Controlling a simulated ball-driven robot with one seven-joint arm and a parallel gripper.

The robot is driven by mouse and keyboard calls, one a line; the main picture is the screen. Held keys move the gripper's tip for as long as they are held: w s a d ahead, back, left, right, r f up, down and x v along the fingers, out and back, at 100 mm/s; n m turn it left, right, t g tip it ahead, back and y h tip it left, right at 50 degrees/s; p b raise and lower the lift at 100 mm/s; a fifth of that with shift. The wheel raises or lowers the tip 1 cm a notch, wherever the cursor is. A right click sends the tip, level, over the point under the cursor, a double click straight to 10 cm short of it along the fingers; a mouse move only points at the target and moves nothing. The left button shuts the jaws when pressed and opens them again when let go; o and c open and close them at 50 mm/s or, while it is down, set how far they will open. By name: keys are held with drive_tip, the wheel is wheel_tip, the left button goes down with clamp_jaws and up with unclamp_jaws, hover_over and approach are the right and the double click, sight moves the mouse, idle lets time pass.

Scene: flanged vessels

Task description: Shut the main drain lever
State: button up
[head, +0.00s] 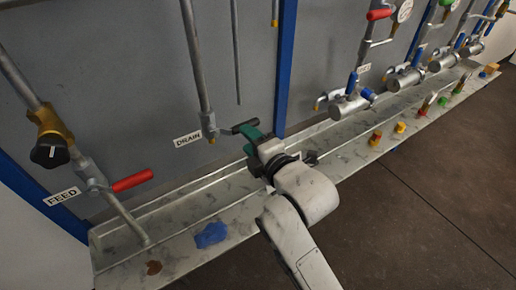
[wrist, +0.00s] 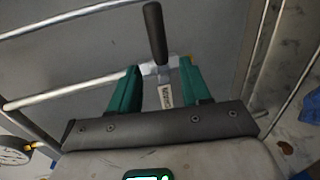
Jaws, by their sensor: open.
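The drain lever has a black grip (wrist: 155,32) and a steel stem. In the wrist view it points up from the valve, across the line of its pipe (wrist: 60,92). In the head view the drain valve (head: 209,124) sits at the foot of a vertical pipe beside the DRAIN label (head: 187,138), with the lever reaching right toward my gripper. My gripper (wrist: 160,70) has green fingers. It is open, and the fingers appear on either side of the valve end of the lever, with a label between them. Whether they touch the lever I cannot tell.
A FEED line with a red lever (head: 133,180) and a black knob (head: 50,152) stands at the left. A stained trough (head: 235,205) runs along the wall below. Blue posts and several more valves stand to the right. The dark floor (head: 420,215) is clear.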

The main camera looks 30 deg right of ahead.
drive_tip(key=s, duration=0.3)
drive_tip(key=shift+s+r, duration=0.4)
drive_tip(key=shift+o, duration=0.2)
idle(0.9)
